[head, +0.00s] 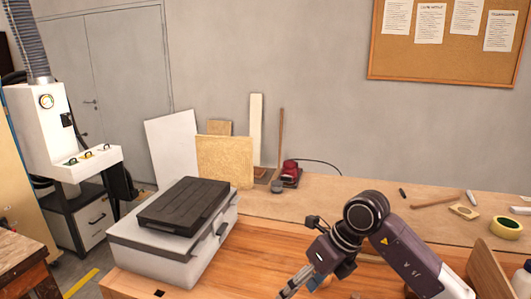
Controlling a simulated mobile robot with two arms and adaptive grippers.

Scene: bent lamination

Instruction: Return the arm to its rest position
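My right arm (405,255) comes in from the lower right, and its dark wrist bends down to the left over the wooden bench. My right gripper (303,284) is at the bottom edge of the head view, pointing down and left, to the right of the grey case. Its fingers are small and partly hidden by the wrist, so I cannot tell whether they are open or shut. I see nothing clearly held in it. My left arm and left gripper are not in view.
A tape roll (507,227) and a hammer (435,202) lie at right. The bench's middle (300,216) is clear.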

